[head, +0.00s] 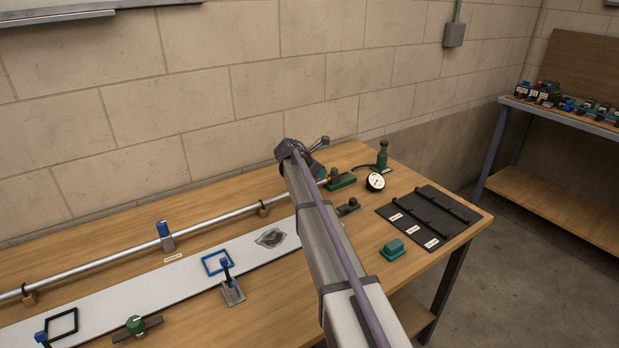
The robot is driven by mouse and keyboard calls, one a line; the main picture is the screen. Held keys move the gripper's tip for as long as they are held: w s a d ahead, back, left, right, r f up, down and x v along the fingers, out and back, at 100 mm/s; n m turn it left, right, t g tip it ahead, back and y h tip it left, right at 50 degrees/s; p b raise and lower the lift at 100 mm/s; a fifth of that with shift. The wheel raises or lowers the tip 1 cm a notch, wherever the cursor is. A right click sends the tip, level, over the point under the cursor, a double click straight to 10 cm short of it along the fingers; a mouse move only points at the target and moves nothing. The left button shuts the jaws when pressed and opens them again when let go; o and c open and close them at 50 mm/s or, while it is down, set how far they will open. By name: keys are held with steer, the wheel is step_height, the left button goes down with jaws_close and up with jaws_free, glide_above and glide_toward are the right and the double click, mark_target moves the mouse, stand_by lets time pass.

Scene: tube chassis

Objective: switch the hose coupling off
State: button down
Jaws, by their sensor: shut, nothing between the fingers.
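The hose coupling appears to be the green block (343,182) with a dark upright knob (335,174) at the right end of the long metal tube (110,262). Its left side is partly hidden by my arm, and its on or off setting is too small to read. My gripper (318,146) is at the far end of my arm, near the wall side of the bench, above and left of the green block in the picture. It is shut and empty. The fingers are small and partly hidden by the wrist.
A round gauge (376,182) and a green hand pump (382,156) stand right of the coupling. A black tray (440,205) and teal block (393,249) lie nearer the right edge. A blue clip (165,236) sits on the tube. A white strip (185,293) carries frames and clamps.

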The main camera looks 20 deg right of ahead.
mark_target(334, 169)
steer(key=shift+w+d+r, duration=0.1)
steer(key=shift+w+d, duration=0.05)
steer(key=shift+d, duration=0.55)
steer(key=shift+w+d+r, duration=0.1)
steer(key=shift+w+d, duration=0.05)
steer(key=shift+d, duration=0.5)
steer(key=d, duration=0.3)
steer(key=shift+w+d, duration=0.25)
steer(key=shift+w, duration=0.1)
steer(key=shift+a, duration=0.15)
